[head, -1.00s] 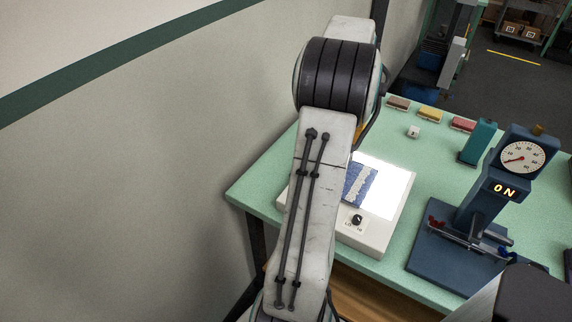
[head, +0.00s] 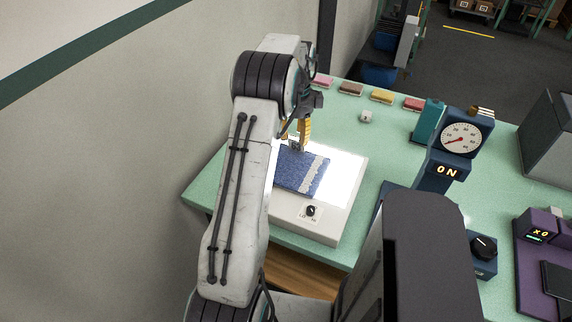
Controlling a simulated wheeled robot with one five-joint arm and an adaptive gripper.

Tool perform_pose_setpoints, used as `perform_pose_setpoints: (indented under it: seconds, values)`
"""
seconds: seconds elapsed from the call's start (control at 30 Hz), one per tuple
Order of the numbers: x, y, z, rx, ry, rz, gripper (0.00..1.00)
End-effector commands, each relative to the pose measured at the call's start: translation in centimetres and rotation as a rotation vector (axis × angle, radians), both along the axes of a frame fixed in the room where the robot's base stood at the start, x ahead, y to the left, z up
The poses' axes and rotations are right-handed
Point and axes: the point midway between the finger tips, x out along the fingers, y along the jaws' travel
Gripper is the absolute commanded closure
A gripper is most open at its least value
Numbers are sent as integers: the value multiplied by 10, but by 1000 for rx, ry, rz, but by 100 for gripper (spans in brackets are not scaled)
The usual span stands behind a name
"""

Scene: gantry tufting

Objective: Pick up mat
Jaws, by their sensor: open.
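The mat (head: 293,170) is a blue textured rectangle with a pale strip along its right side. It lies on a white lit panel (head: 345,177) on the green table. Its left edge is partly hidden by my arm. My gripper (head: 297,146) is open, with yellow-orange and grey parts showing. It is at the far edge of the mat and points down. I cannot tell whether it touches the mat.
The panel has a dial (head: 311,211) at its front. Several coloured blocks (head: 382,97) and a small white cube (head: 366,116) lie behind it on the table (head: 238,184). A blue gauge device (head: 456,140) reading ON stands to the right. A wall (head: 120,150) is close on the left.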

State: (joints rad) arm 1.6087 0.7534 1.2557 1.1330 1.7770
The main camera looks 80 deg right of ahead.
Motion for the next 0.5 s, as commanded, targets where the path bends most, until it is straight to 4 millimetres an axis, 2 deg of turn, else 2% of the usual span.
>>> perform_pose_setpoints:
  seconds: [0.3,0.5]
  values:
    - [-1,1,-36,2,0,1,62]
    - [-1,1,-44,1,0,1,62]
